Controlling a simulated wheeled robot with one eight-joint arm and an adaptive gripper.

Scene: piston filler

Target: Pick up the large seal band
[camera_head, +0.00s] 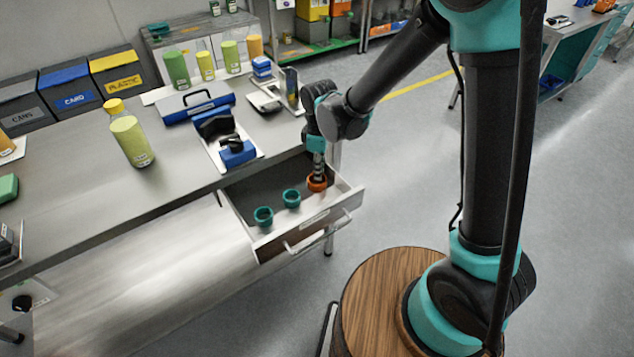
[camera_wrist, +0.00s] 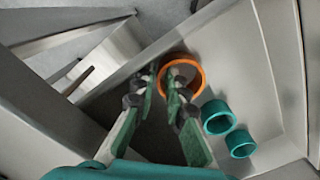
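The drawer holds three round bands. The orange one (camera_head: 317,183) looks the widest and sits at the drawer's right back corner; it also shows in the wrist view (camera_wrist: 194,67). Two teal bands, one (camera_head: 291,198) beside the other (camera_head: 263,216), stand to its left and look smaller. None is labelled, so size alone suggests the orange one is the large seal band. My gripper (camera_wrist: 161,77) points down into the drawer at the orange band. Its fingers are apart, with the right fingertip over the band's opening and the left one outside its rim. Contact cannot be told.
The drawer (camera_head: 336,208) is pulled out from under the workbench (camera_head: 70,200), its walls close around my gripper. On the bench stand a yellow-green bottle (camera_head: 131,138), a blue toolbox (camera_head: 197,106) and a black-and-blue device (camera_head: 235,153). The floor right of the drawer is clear.

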